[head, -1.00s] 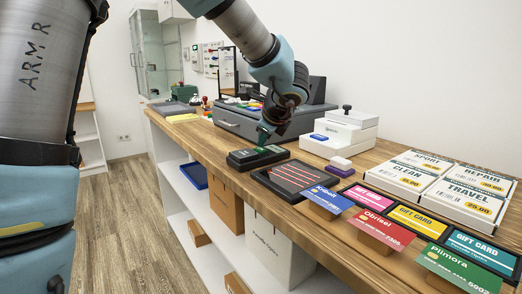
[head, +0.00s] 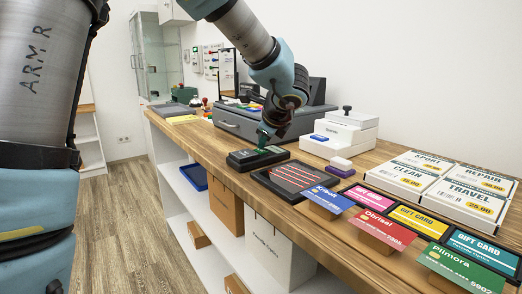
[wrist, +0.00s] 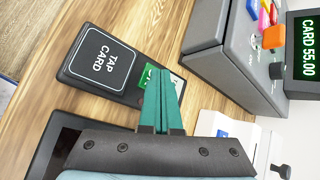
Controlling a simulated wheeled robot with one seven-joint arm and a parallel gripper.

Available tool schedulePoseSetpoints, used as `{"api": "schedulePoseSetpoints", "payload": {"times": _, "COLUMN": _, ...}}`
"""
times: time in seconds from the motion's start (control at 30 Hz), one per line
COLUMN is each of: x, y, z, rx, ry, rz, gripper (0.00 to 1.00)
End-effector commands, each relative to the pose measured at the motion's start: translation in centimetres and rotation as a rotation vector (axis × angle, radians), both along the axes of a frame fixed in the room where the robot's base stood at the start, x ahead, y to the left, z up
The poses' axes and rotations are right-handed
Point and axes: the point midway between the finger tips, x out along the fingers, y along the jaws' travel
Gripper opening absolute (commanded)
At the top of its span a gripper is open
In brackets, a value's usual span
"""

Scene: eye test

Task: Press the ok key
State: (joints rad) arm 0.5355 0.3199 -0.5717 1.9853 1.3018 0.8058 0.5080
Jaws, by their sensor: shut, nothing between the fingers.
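The black card reader (head: 247,160) lies on the wooden counter. In the wrist view the reader (wrist: 92,66) shows a dark pad marked "TAP CARD". A green key (wrist: 149,76) with white letters is at the reader's end nearest my gripper; my fingers partly hide it and its lettering cannot be fully read. My gripper (head: 261,147) points down over this end of the reader. Its teal fingers (wrist: 161,72) are shut together and empty, with the tips at the green key. I cannot tell whether they touch it.
The grey cash register (head: 240,124) stands behind, with a display reading "CARD 55.00" (wrist: 306,46). Bare counter (head: 205,140) is left of the reader.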

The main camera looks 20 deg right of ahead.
Motion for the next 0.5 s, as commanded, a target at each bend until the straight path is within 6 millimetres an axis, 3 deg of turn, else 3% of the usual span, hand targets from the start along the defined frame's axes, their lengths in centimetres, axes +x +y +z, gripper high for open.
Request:
{"api": "schedulePoseSetpoints", "payload": {"times": 0.23, "x": 0.0, "y": 0.0, "z": 1.4, "rx": -0.001, "ry": 0.000, "rz": 0.001, "gripper": 0.00}}
{"api": "schedulePoseSetpoints", "payload": {"times": 0.5, "x": 0.0, "y": 0.0, "z": 1.4, "rx": -0.001, "ry": 0.000, "rz": 0.001, "gripper": 0.00}}
